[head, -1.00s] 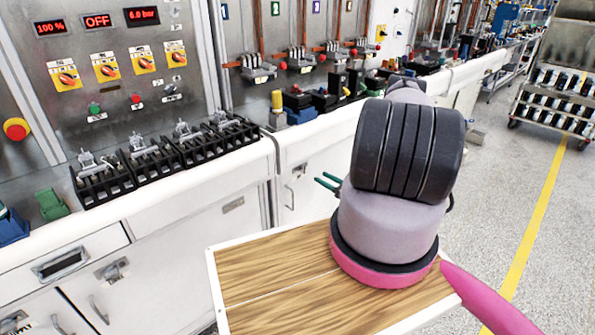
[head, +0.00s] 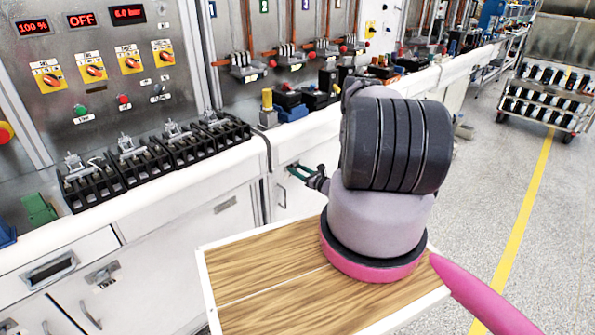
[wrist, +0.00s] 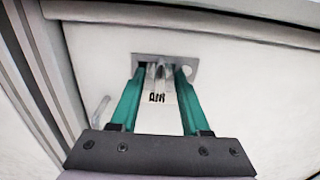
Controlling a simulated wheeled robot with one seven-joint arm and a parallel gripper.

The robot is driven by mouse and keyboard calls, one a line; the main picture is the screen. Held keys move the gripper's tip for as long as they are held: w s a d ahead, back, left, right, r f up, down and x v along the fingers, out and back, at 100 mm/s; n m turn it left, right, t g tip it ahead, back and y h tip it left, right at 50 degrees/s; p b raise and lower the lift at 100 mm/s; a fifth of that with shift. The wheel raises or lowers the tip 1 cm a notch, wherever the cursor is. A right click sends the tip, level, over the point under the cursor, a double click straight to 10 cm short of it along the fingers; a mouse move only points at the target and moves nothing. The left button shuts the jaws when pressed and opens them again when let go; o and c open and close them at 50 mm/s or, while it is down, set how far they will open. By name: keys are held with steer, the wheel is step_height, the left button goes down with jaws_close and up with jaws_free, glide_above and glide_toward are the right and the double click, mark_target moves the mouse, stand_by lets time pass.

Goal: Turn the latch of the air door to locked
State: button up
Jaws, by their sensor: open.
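The air door (wrist: 240,85) is a white cabinet door that fills most of the wrist view. Its latch (wrist: 157,74) is a small grey lever on a metal plate (wrist: 188,60), with an "AIR" label (wrist: 157,98) just below. My gripper (wrist: 160,70) has two green fingers, open, one on each side of the lever. I cannot tell whether either finger touches it. The lever looks roughly upright, partly hidden between the fingers. In the head view my gripper (head: 298,172) reaches to the front of the door (head: 283,215), and the latch is hidden there.
A door pull (wrist: 102,108) is left of the latch. The white bench edge (head: 330,130) runs above the door. A wood-topped surface (head: 265,275) with a white rim lies below my arm. Breakers (head: 150,160) stand on the left bench. The floor at right is open.

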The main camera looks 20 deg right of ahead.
jaws_close()
steer(key=shift+n, duration=0.4)
steer(key=shift+d+r+n, duration=0.1)
steer(key=shift+n, duration=4.15)
steer(key=shift+d+r+n, duration=0.1)
steer(key=shift+n, duration=4.15)
steer(key=shift+f, duration=0.1)
